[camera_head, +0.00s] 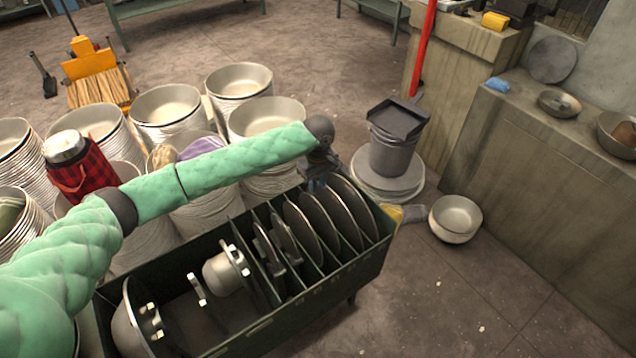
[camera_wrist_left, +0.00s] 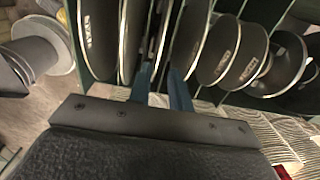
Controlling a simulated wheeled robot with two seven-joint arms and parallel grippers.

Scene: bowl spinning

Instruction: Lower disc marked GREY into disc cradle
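A dark green crate (camera_head: 322,300) in the head view holds several dark discs standing on edge between thin dividers. A large disc (camera_head: 351,208) stands at its right end, with another disc (camera_head: 303,228) further left. My left gripper (camera_head: 317,184) is at the crate's far side, low beside the discs. In the left wrist view its two blue fingers (camera_wrist_left: 162,72) stand apart with a gap, pointing at thin disc edges. Pale labels show on a left disc (camera_wrist_left: 86,40) and a right disc (camera_wrist_left: 224,60), too small to read, so I cannot tell which is GREY. My right gripper is out of view.
Stacks of pale bowls (camera_head: 165,104) stand close behind the crate, under my left arm. A grey bucket (camera_head: 393,148) on round plates stands right of my gripper. A pale bowl (camera_head: 455,218) lies on the floor. Metal fittings (camera_head: 226,272) fill the crate's left part.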

